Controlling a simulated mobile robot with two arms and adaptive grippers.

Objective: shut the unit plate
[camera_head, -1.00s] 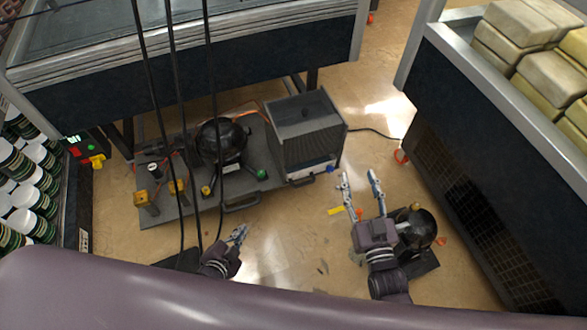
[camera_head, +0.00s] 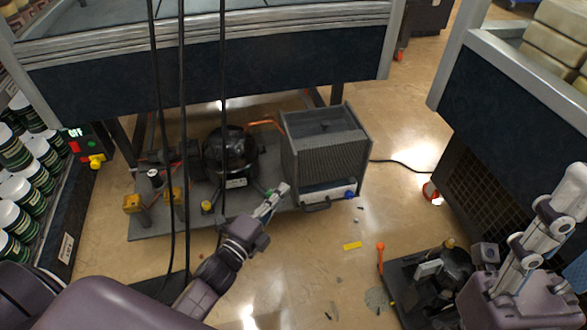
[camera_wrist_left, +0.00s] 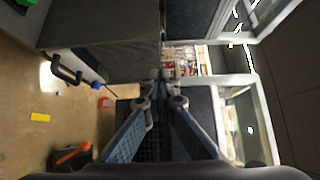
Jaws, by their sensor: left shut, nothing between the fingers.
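The unit plate (camera_head: 152,229) is a dark grey board under the counter, its front part showing beyond the counter's lower edge. It carries a black compressor (camera_head: 232,155) and a grey finned condenser box (camera_head: 325,155). A black handle (camera_head: 316,206) is at its front right; it also shows in the left wrist view (camera_wrist_left: 66,70). My left gripper (camera_head: 280,193) is shut and empty at the plate's front edge, left of that handle; contact is unclear. Its closed fingers show in the left wrist view (camera_wrist_left: 163,92). My right gripper (camera_head: 548,225) is at the right, away from the plate, its jaw state unclear.
A second small black compressor (camera_head: 455,268) stands on a dark base at front right. An orange tool (camera_head: 380,258) and yellow piece (camera_head: 352,246) are on the floor. Black cables (camera_head: 182,120) hang in front of the plate. A shelf of jars (camera_head: 25,190) is at left.

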